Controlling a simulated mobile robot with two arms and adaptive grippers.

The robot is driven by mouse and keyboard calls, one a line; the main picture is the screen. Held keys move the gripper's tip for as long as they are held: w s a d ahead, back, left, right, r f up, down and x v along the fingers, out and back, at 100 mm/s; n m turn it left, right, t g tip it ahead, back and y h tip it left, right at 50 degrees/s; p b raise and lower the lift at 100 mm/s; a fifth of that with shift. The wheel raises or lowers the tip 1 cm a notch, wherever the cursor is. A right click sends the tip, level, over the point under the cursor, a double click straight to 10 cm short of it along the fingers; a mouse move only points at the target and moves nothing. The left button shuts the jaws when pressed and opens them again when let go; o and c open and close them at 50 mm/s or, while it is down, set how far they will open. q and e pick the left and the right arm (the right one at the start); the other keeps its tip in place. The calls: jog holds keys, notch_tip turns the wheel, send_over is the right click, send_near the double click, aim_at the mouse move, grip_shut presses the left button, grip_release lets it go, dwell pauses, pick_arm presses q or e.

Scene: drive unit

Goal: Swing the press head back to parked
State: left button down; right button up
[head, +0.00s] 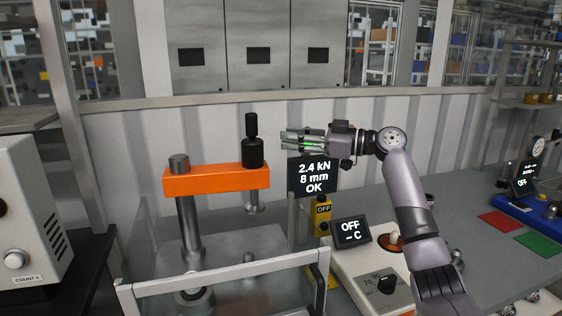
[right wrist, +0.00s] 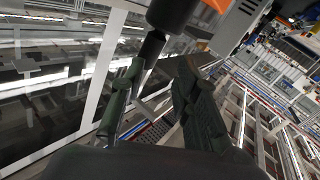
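The press head is an orange arm (head: 215,181) on a steel column (head: 188,225), reaching right from it. A black cylinder with a narrower knob (head: 252,140) stands upright on its right end, and a steel rod (head: 255,197) hangs below. My right gripper (head: 284,140) is just right of the black cylinder, fingers pointing left at it. In the right wrist view the fingers (right wrist: 158,72) are spread, with the black knob (right wrist: 151,46) in line with the gap near the tips. Nothing is visibly gripped. My left gripper is not in view.
A display (head: 314,177) reads 2.4 kN, 8 mm, OK. A clear guard with a pale rail (head: 225,277) fronts the press. A heater-like box with a dial (head: 375,285) stands below my right arm. A white counter machine (head: 30,215) is at left.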

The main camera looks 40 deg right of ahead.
jog(key=s+f+n, duration=0.1)
jog(key=f+n, duration=0.1)
jog(key=s+a+f+n+h, duration=0.1)
jog(key=s+f+n, duration=0.1)
jog(key=f, duration=0.1)
jog(key=s+a+f+n+t+h, duration=0.1)
jog(key=f+n, duration=0.1)
jog(key=f, duration=0.1)
jog(key=shift+s+f+b, duration=0.1)
jog(key=shift+s+b, duration=0.1)
jog(key=shift+b, duration=0.2)
jog(key=c, duration=0.4)
jog(key=s+f+n, duration=0.1)
jog(key=s+n, duration=0.1)
jog(key=s+a+f+n+h, duration=0.1)
jog(key=s+n, duration=0.1)
jog(key=s+f+n+t, duration=0.1)
jog(key=s+n, duration=0.1)
jog(key=shift+s+a+f+h+b, duration=0.2)
jog(key=shift+s+a+h+b, duration=0.05)
jog(key=shift+s+h+b, duration=0.15)
grip_shut()
jog(key=p, duration=0.6)
send_near(256, 178)
jog(key=a, duration=0.3)
jog(key=w, duration=0.2)
jog(key=w+d+p, duration=0.1)
jog(key=w, duration=0.1)
jog(key=shift+w, duration=0.2)
